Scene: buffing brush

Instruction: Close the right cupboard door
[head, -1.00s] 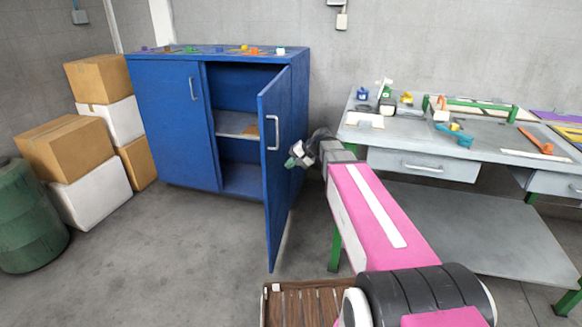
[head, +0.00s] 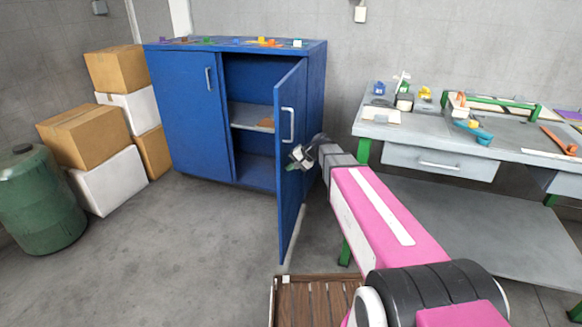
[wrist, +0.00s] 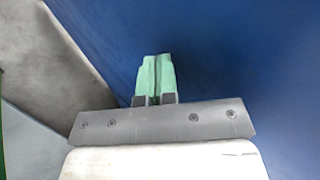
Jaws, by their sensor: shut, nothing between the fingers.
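The blue cupboard (head: 190,120) stands against the back wall, its left door shut. Its right door (head: 290,170) is swung wide open toward me, with a light handle (head: 287,124) on its face. The shelf (head: 250,116) inside shows. My gripper (head: 292,164) is by the right door, just below the handle and near the door's right side. In the wrist view, my green fingertips (wrist: 155,75) are together with nothing between them, in front of a broad blue panel (wrist: 230,60). I cannot tell whether they touch it.
A grey workbench (head: 440,160) with tools and a drawer stands close on the right. Stacked boxes (head: 110,185) and a green barrel (head: 40,200) stand at the left. A slatted wooden thing (head: 315,300) lies low at the front. The floor before the cupboard is clear.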

